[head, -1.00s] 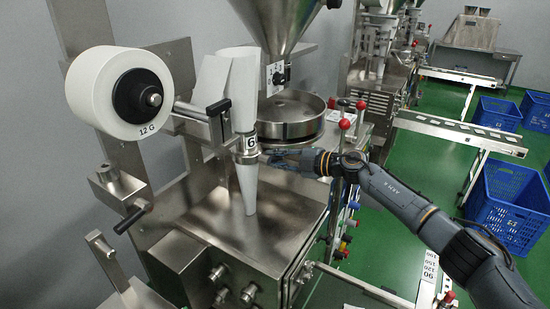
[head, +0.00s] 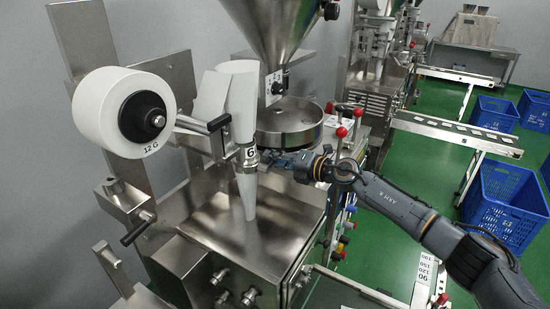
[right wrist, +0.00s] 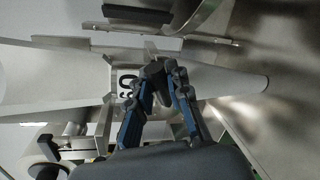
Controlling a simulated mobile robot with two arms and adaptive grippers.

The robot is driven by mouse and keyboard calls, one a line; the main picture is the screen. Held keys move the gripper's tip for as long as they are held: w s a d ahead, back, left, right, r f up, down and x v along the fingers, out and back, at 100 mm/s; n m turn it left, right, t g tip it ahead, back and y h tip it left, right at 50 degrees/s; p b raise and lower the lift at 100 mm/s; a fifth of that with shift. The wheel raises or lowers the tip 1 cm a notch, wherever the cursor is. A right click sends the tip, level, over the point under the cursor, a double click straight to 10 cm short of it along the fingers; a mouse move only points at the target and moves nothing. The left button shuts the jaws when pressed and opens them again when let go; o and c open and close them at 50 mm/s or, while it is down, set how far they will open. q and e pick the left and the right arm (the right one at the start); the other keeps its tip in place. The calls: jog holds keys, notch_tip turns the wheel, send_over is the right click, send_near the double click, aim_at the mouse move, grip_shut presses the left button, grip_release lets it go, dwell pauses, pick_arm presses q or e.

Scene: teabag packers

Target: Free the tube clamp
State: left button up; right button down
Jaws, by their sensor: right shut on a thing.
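The tube clamp (head: 247,156) is a metal band with a "6" label, around the white film tube (head: 243,100) on the near packing machine. Below it the tube narrows and hangs down over the steel deck. My right gripper (head: 267,158) reaches it from the right and is shut on the clamp's near side. In the right wrist view the fingers (right wrist: 156,74) converge beside the clamp (right wrist: 128,84), next to the "6" label. The fingertips partly hide the exact grip point. My left gripper is not in view.
A large white film roll (head: 122,110) is mounted at the left. A steel hopper (head: 285,35) and a round pan (head: 288,125) stand close behind the clamp. Red-knobbed levers (head: 341,132) rise near my right forearm. Blue crates (head: 502,200) stand on the green floor at right.

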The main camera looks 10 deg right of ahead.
jog(key=shift+s+r+n, duration=0.1)
jog(key=shift+n, duration=0.3)
jog(key=c, duration=1.3)
grip_release()
jog(key=shift+a, duration=0.1)
jog(key=shift+o, duration=0.2)
jog(key=shift+s+d, duration=0.25)
jog(key=shift+d, duration=0.1)
jog(key=v, duration=1.1)
jog(key=shift+s, duration=0.2)
